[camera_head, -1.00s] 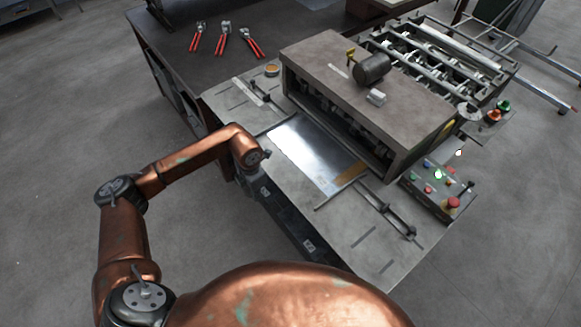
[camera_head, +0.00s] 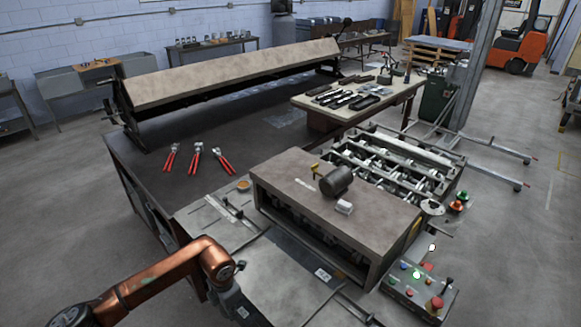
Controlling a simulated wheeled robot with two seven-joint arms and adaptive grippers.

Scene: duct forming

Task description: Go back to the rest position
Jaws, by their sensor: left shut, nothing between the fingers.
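My copper left arm enters at the lower left. Its dark left gripper (camera_head: 236,302) is at the bottom of the view, by the near edge of the roller machine's feed table. It is shut and empty, and its fingers are hard to make out against the dark table side. My right gripper is out of view. A flat metal sheet (camera_head: 268,268) appears to lie on the feed table in front of the roller machine (camera_head: 335,200), to the right of the gripper.
A control box (camera_head: 418,288) with a red button stands right of the machine. Several red-handled pliers (camera_head: 197,158) lie on the dark bench behind. A long folding brake (camera_head: 230,70) and a tool table (camera_head: 350,98) stand farther back. Open floor shows at left.

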